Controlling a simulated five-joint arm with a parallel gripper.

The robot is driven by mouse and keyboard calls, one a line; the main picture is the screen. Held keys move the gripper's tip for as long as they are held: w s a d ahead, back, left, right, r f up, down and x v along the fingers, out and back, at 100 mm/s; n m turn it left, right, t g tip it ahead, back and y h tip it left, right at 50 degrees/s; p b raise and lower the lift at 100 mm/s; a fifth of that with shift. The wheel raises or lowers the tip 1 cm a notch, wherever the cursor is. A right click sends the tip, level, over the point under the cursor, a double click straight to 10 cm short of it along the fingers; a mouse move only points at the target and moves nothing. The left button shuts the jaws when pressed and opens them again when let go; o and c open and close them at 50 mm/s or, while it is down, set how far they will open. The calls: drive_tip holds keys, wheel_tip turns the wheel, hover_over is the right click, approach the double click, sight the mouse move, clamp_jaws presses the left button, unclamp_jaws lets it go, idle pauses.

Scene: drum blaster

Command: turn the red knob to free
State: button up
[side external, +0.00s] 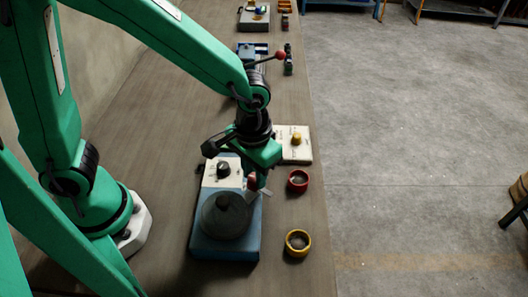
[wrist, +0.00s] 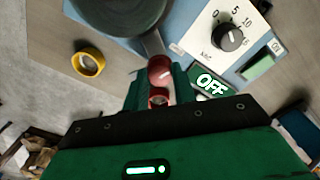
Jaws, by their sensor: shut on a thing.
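In the wrist view my green gripper (wrist: 157,88) is shut on the knob. No "free" marking can be read.
A black dial (wrist: 230,38) on a white plate and a green button (wrist: 258,68) are on the machine. A red ring (side external: 298,181) and a yellow ring (side external: 298,243) lie on the table right of it. A white box with a yellow knob (side external: 297,138) stands behind.

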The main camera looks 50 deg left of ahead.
sight(254, 176)
drive_tip(key=o, duration=1)
drive_tip(key=shift+r, duration=0.2)
drive_tip(key=shift+r, duration=3.75)
drive_tip(key=s+a+r+t, duration=0.2)
drive_tip(key=a, duration=0.3)
drive_tip(key=s+a+r+t, duration=0.1)
drive_tip(key=s+a+r, duration=0.1)
drive_tip(key=a, duration=0.4)
drive_tip(key=s+a+r+t, duration=0.2)
drive_tip(key=a+r, duration=0.1)
drive_tip(key=a, duration=0.2)
drive_tip(key=shift+a+r+t, duration=0.3)
drive_tip(key=shift+a+r, duration=0.05)
drive_tip(key=shift+r, duration=0.05)
